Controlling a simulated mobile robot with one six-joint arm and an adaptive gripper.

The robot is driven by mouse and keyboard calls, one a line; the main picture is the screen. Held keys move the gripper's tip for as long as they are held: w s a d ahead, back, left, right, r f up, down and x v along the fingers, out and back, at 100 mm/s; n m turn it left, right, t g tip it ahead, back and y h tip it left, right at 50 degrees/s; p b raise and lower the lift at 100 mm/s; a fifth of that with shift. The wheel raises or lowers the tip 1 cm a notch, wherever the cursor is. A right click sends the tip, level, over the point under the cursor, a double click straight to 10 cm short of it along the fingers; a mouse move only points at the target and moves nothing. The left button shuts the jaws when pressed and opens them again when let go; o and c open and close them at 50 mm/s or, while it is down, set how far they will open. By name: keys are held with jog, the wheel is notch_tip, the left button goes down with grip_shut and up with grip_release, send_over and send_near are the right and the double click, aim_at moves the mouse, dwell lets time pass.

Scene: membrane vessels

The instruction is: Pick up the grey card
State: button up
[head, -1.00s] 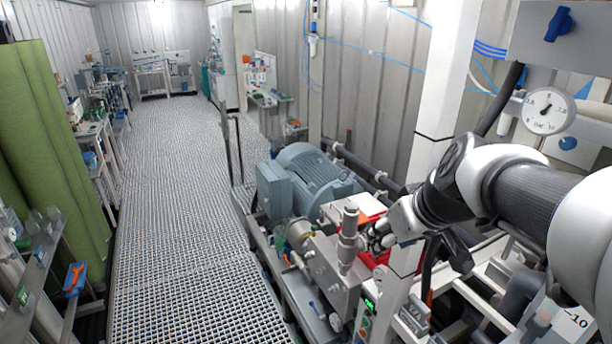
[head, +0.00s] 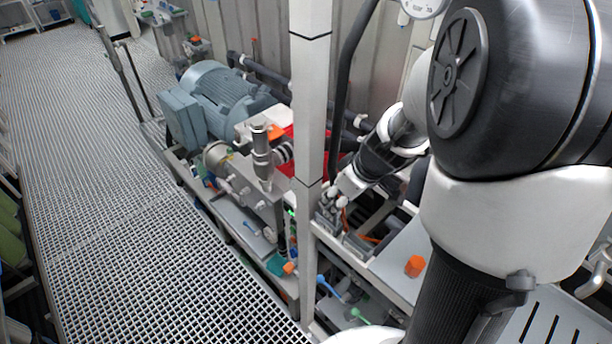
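I cannot make out a grey card with certainty in the head view. My gripper (head: 334,204) hangs at the end of my arm, just right of the white upright post (head: 311,120). It is small and dark against the pipework, and I cannot tell how far apart its fingers are or whether it holds anything. My large black and white arm joint covers much of the right side and hides what lies behind it.
A blue-grey motor (head: 228,92) stands on the skid left of the post. A red tray (head: 290,150) is partly behind the post. An orange block (head: 414,266) rests on a light surface at lower right. The grating walkway (head: 110,190) at left is clear.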

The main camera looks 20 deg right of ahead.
jog(key=shift+w+x, duration=0.1)
jog(key=shift+x, duration=1.45)
jog(key=shift+w+x, duration=0.15)
jog(key=shift+x, duration=1.4)
jog(key=shift+a+r, duration=0.1)
grip_shut()
